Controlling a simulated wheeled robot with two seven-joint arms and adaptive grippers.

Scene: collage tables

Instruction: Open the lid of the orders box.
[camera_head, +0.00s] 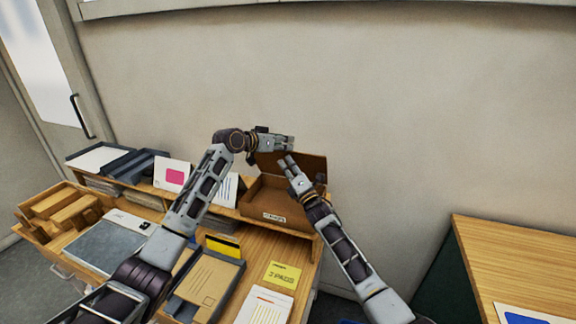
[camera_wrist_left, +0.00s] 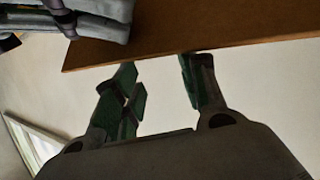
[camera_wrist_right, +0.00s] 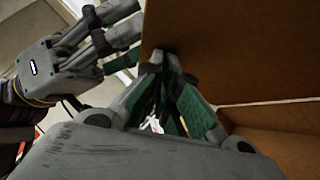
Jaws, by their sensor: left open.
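The orders box (camera_head: 262,208) is a brown box with a small label on its front, standing on the shelf at the desk's back right. Its lid (camera_head: 315,167) is raised, tilted up at the back of the box, and the inside shows. My left gripper (camera_head: 292,143) is open at the lid's upper left edge; in the left wrist view the lid (camera_wrist_left: 200,30) lies just beyond its fingertips. My right gripper (camera_head: 285,160) is in front of the lid. In the right wrist view its fingertips are close together against the lid (camera_wrist_right: 220,50); whether they pinch it is unclear.
Black trays (camera_head: 135,165) and cards stand on the shelf left of the box. A wooden organiser (camera_head: 30,222), a grey tray (camera_head: 225,285) with an envelope and a yellow note (camera_head: 283,275) lie on the desk. Another table (camera_head: 515,255) stands at right. The wall is close behind.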

